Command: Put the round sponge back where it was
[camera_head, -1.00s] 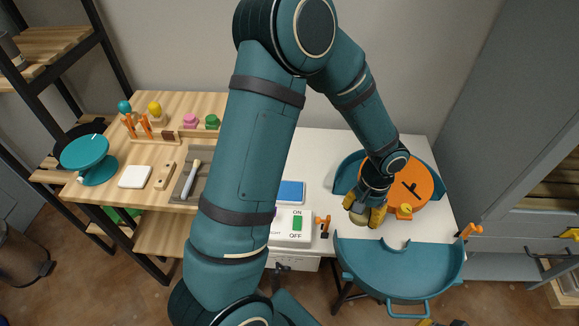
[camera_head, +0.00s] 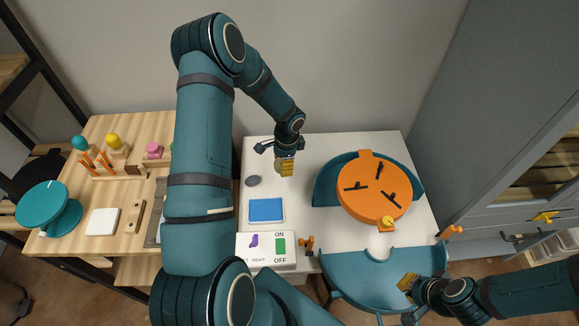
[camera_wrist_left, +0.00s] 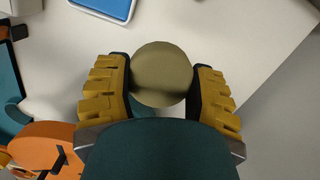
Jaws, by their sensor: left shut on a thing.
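My left gripper (camera_head: 284,166) is above the back part of the white table, left of the orange disc. Its yellow fingers are shut on the round sponge (camera_wrist_left: 161,75), a tan-olive disc that lies between both fingers in the left wrist view. In the head view the sponge is mostly hidden by the fingers. A small dark grey oval patch (camera_head: 253,181) lies on the white table just left of and in front of this gripper. My right gripper (camera_head: 408,283) is at the lower right, over the teal tray's right part; its finger opening is unclear.
The orange disc (camera_head: 362,205) with black bars sits in a teal basin (camera_head: 324,188). A teal tray (camera_head: 350,278) is in front. A blue pad (camera_head: 266,209) and a switch box (camera_head: 265,248) stand left. The white table (camera_head: 300,212) is clear between pad and basin.

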